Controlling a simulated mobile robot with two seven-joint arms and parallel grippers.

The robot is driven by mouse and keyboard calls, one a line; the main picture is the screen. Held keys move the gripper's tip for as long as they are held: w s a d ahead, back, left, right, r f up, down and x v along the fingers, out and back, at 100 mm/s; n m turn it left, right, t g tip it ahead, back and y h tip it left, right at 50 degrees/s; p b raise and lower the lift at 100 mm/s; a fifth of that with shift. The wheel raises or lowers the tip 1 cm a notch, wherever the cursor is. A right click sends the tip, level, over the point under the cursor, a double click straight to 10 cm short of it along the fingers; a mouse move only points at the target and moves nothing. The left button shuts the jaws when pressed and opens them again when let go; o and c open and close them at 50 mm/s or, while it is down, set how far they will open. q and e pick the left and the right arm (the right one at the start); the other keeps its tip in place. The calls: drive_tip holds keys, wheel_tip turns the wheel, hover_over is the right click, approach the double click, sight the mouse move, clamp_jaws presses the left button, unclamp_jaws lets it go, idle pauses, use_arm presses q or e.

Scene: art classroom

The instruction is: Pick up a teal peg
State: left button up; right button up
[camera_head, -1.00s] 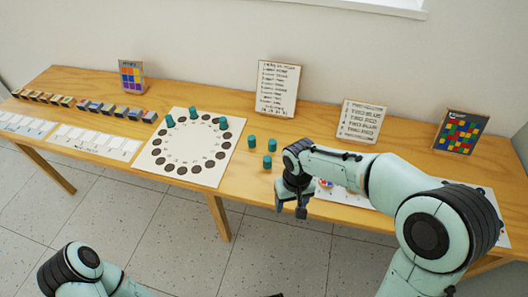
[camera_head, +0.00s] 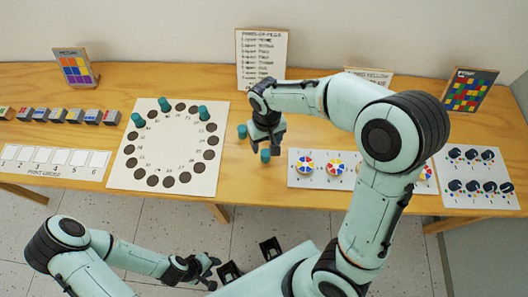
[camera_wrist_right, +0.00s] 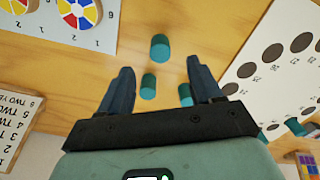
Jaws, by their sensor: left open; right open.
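Teal pegs are short cylinders. One loose peg (camera_head: 242,131) stands on the table left of my right gripper (camera_head: 266,147). Another (camera_head: 265,155) shows just below its fingers. In the right wrist view, one peg (camera_wrist_right: 159,47) stands beyond the fingertips. A second peg (camera_wrist_right: 148,86) and a third (camera_wrist_right: 185,94) show in the gap between the open fingers (camera_wrist_right: 160,70), the third beside the right finger. The gripper is above them and holds nothing. Three pegs, one of them (camera_head: 204,113), stand on the white board (camera_head: 122,170). My left gripper (camera_head: 212,273) is open and empty in front of the table.
The white board has a ring of dark circles. A strip with colour wheels (camera_head: 305,162) lies right of my right gripper, and a sheet with dark knobs (camera_head: 476,178) lies farther right. A text card (camera_head: 262,60) stands behind. Small blocks (camera_head: 75,115) line the left.

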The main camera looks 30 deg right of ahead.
sight(266, 153)
drive_tip(key=f, duration=0.9)
drive_tip(key=shift+w, duration=0.2)
drive_tip(key=c, duration=1.1)
